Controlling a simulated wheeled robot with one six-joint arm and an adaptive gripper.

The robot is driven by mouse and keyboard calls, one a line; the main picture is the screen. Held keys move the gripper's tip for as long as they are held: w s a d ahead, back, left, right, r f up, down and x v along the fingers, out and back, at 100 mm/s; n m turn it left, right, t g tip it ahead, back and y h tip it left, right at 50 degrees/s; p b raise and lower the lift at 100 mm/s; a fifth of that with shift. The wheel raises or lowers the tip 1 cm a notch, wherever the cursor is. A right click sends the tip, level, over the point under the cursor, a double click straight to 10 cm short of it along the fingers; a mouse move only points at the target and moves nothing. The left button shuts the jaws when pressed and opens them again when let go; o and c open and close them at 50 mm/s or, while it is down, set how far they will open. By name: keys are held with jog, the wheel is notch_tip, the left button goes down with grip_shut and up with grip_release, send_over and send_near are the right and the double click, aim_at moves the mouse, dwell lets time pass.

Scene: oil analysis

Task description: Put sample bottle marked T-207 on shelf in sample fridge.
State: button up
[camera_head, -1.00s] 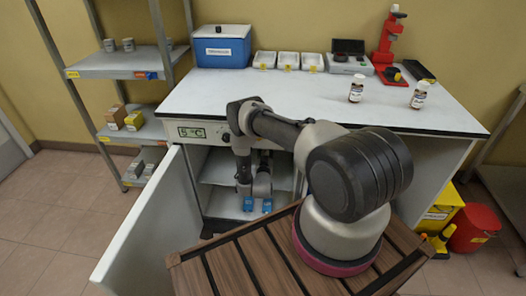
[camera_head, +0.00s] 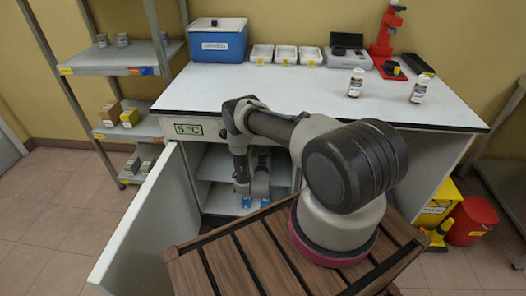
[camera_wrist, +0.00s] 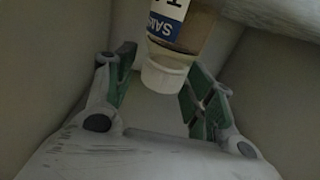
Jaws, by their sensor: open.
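The sample fridge (camera_head: 186,158) is under the white bench with its door (camera_head: 143,222) swung open. In the wrist view my gripper (camera_wrist: 163,92) is open. A bottle (camera_wrist: 180,35) with a white cap and a blue-and-white label shows there, its cap between and just beyond the fingers, with a gap on both sides. Only the start of its label and a "T" can be read; the number is cut off. The head view hides this bottle behind my gripper.
Two more bottles, one left (camera_head: 356,82) and one right (camera_head: 419,88), stand on the bench top (camera_head: 290,95). A blue box (camera_head: 219,40), white trays (camera_head: 285,55) and a red stand (camera_head: 386,35) are behind. The open door stands close to my arm's left.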

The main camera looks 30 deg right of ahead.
jog(key=v, duration=1.1)
jog(key=shift+s+a, duration=0.2)
jog(key=shift+s, duration=0.2)
jog(key=shift+f, duration=0.15)
